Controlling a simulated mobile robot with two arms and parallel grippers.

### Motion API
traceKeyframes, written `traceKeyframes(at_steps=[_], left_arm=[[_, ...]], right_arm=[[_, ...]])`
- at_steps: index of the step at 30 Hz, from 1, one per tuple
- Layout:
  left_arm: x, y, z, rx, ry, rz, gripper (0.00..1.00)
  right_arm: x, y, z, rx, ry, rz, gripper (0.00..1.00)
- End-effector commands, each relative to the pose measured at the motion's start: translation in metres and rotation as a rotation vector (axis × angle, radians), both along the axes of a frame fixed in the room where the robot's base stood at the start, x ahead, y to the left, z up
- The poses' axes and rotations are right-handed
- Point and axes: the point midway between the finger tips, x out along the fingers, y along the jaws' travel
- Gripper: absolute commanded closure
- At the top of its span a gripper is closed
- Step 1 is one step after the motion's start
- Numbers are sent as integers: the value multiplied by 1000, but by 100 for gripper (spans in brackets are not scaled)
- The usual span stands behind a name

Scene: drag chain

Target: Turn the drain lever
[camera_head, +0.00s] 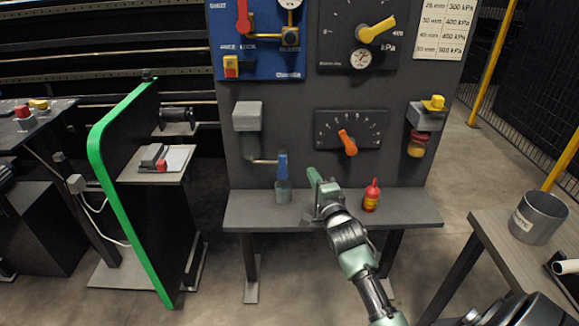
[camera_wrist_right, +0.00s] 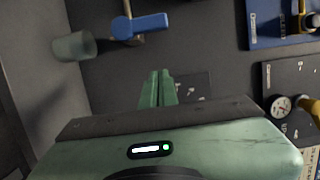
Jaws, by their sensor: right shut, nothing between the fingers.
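The blue drain lever (camera_head: 282,165) is at the end of a short brass pipe low on the grey panel, its handle upright. In the right wrist view the blue lever (camera_wrist_right: 145,23) appears sideways beyond my fingertips. A grey-green cup (camera_head: 283,191) stands below it on the shelf, and the cup also shows in the wrist view (camera_wrist_right: 72,46). My right gripper (camera_head: 313,176) is to the right of the lever, apart from it. Its green fingers (camera_wrist_right: 158,76) are shut and empty. My left gripper is not in view.
A red and yellow bottle (camera_head: 371,196) stands on the shelf (camera_head: 410,211) right of my arm. A dial with an orange pointer (camera_head: 347,142) is above. A grey box (camera_head: 248,116) is above the pipe. A bucket (camera_head: 538,217) stands on the right table.

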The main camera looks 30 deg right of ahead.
Motion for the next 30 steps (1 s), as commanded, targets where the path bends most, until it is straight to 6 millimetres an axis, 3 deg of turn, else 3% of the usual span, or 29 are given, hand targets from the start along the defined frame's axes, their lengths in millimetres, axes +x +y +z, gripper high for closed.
traceKeyframes(at_steps=[7, 9, 17, 30], left_arm=[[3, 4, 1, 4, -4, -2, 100], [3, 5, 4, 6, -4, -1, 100], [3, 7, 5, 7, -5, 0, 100], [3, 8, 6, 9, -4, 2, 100]], right_arm=[[52, -16, 1, -2, 0, 0, 100], [57, -3, 0, 4, 0, 3, 100], [69, 18, 0, 0, 1, 2, 100], [70, 19, 0, -4, 2, 1, 100]])
